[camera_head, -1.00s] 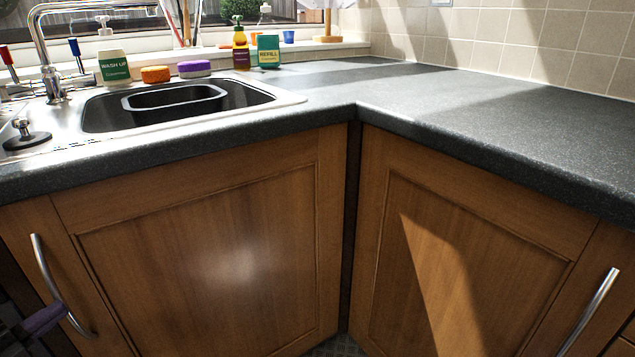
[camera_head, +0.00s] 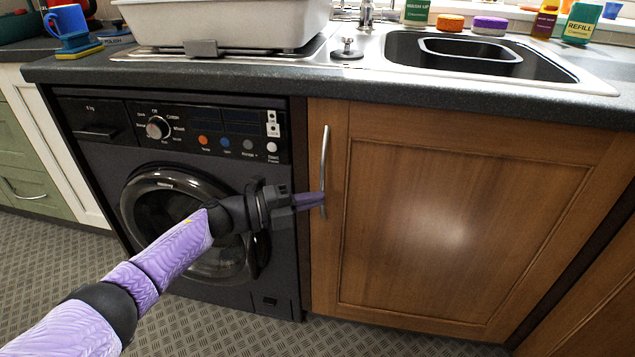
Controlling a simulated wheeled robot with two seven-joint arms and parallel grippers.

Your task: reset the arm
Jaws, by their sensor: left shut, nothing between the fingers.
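My left arm comes in from the lower left with a purple sleeve and a dark wrist. My left gripper (camera_head: 309,200) is shut and empty, with its purple fingertips near the lower part of the vertical metal handle (camera_head: 324,160) of the wooden cupboard door (camera_head: 450,210). I cannot tell whether the fingertips touch the handle. The door looks closed. My right gripper is not in view.
A dark washing machine (camera_head: 100,165) stands behind my left arm, left of the cupboard. Above are the worktop (camera_head: 470,100), a sink with a black bowl (camera_head: 470,62) and a pale basin (camera_head: 220,25). A blue mug (camera_head: 68,25) stands far left. The patterned floor (camera_head: 40,270) is clear.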

